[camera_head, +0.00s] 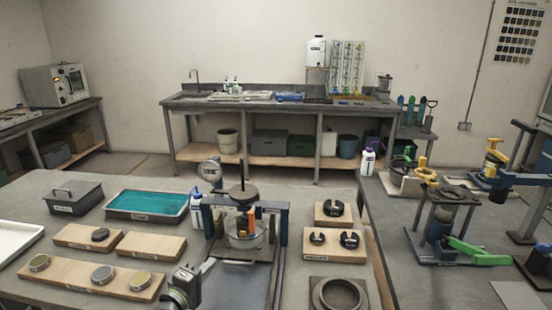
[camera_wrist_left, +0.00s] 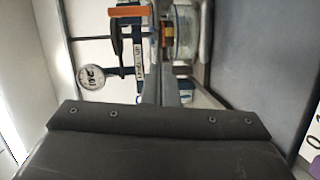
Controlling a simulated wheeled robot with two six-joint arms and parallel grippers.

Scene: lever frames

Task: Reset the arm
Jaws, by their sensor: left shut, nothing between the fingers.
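My left gripper (camera_head: 207,267) is in front of the blue-posted test frame (camera_head: 283,225) on the near table. Its fingers are shut and empty; they also show in the left wrist view (camera_wrist_left: 161,88), pointing at the frame. The frame has a dark round weight on a rod (camera_head: 241,194), an orange part (camera_head: 248,217) and a clear round vessel at its base. A dial gauge (camera_head: 208,173) stands at its back left and also shows in the wrist view (camera_wrist_left: 91,77). I cannot tell which part is the arm. My right gripper is not in view.
Wooden blocks with round discs (camera_head: 90,279) lie left of my gripper. A teal-filled tray (camera_head: 147,205) and a grey lidded box (camera_head: 74,198) are behind them. Blocks with black rings (camera_head: 334,242) stand right of the frame. A green-handled rig (camera_head: 478,252) is on the right table.

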